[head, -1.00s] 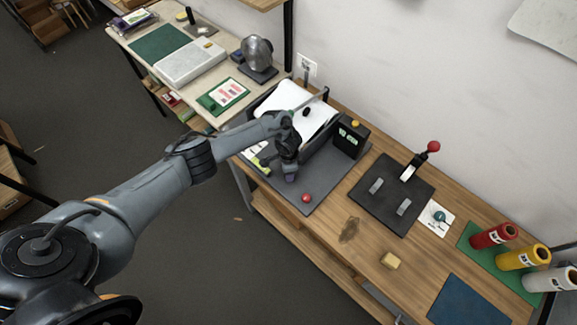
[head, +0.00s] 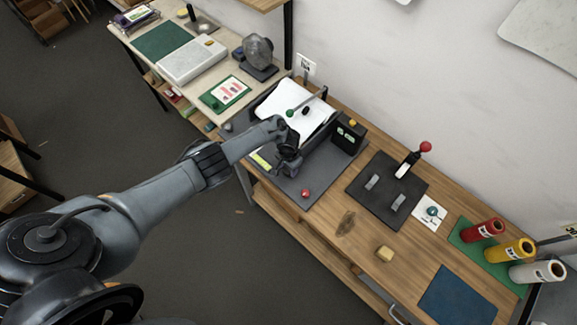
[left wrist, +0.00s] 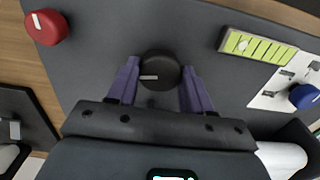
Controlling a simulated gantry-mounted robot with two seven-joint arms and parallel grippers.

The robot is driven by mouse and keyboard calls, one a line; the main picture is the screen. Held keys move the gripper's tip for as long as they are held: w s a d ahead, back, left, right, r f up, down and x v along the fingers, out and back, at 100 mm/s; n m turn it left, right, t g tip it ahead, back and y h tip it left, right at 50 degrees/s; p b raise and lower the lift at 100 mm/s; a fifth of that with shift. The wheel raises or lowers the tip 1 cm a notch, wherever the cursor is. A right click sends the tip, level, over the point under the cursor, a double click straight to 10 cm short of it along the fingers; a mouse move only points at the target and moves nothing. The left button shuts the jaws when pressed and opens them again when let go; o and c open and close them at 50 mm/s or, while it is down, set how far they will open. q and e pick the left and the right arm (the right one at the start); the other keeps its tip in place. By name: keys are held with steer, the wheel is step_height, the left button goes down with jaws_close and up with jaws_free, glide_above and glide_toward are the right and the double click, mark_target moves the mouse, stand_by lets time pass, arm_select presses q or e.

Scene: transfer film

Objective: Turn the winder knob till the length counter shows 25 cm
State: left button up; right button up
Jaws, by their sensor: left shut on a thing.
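The winder (head: 328,160) is a dark grey unit on the wooden bench, with a white film sheet (head: 297,108) at its back. My left gripper (head: 288,168) is over its base plate. In the left wrist view its purple fingers (left wrist: 159,82) are shut on the round black knob (left wrist: 160,68), one on each side; the knob's white mark points left. My right gripper is not in view.
A red knob (head: 305,193) is on the plate near the gripper. A green light strip (left wrist: 257,46) and blue knob (left wrist: 304,96) show in the left wrist view. A green-ball lever (head: 290,112) stands behind. A red-topped lever (head: 425,147) and coloured rolls (head: 510,250) are farther right.

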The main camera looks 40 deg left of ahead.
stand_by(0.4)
arm_select(q)
steer(key=o, duration=1)
steer(key=shift+o, duration=0.2)
steer(key=shift+r, duration=0.1)
steer(key=shift+r+p, duration=0.4)
steer(key=shift+r, duration=0.2)
step_height(320, 180, up, 10)
steer(key=p, duration=0.3)
steer(key=shift+f, duration=0.25)
